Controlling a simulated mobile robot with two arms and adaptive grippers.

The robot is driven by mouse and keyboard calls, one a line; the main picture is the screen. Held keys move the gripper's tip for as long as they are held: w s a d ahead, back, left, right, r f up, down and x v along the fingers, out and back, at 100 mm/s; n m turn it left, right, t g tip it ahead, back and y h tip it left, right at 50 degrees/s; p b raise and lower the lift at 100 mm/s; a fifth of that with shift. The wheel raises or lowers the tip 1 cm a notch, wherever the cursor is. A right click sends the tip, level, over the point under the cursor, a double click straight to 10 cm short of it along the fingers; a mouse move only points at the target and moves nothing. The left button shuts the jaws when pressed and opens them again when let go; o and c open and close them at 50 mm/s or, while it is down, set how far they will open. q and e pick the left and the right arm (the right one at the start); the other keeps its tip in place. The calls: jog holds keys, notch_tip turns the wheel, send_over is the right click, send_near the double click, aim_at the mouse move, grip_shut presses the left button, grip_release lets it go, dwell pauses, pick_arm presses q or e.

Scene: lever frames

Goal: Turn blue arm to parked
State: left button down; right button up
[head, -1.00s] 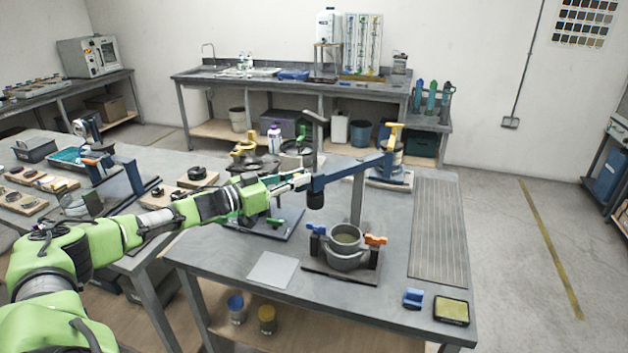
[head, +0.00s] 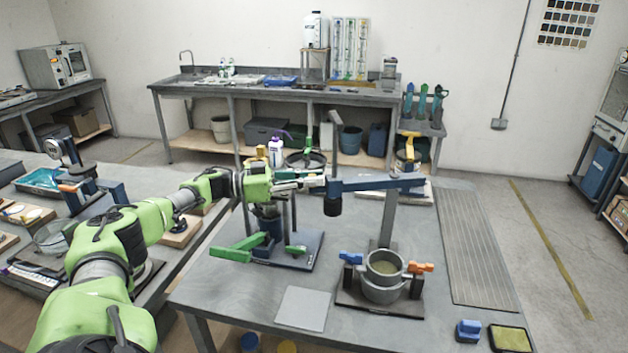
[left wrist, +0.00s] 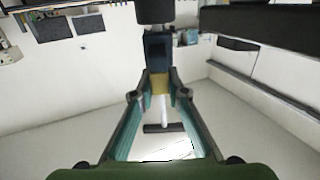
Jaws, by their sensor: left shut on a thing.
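The blue arm (head: 375,185) is a long blue bar lying roughly level across the picture, atop a grey post (head: 388,222). A black cylinder (head: 332,206) with an upright grey rod is at its left end. My left gripper (head: 318,183) is at that left end, shut on the blue arm. In the left wrist view, the fingertips (left wrist: 160,82) close around a yellowish piece, with the blue arm (left wrist: 157,48) just beyond. The exact contact is small in the head view. No parked mark can be made out. My right gripper is out of view.
Below the arm stands a grey pot (head: 384,268) with blue and orange clamps. A green-handled stand (head: 275,245) is close under my left forearm. A yellow-topped device (head: 408,148) stands behind the arm. The front right tabletop holds a blue block (head: 468,331) and a yellow-topped pad (head: 510,338).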

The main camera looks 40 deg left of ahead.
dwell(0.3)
pick_arm(q)
jog(key=c, duration=2)
grip_release()
jog(key=shift+o, duration=0.2)
jog(key=v, duration=1.2)
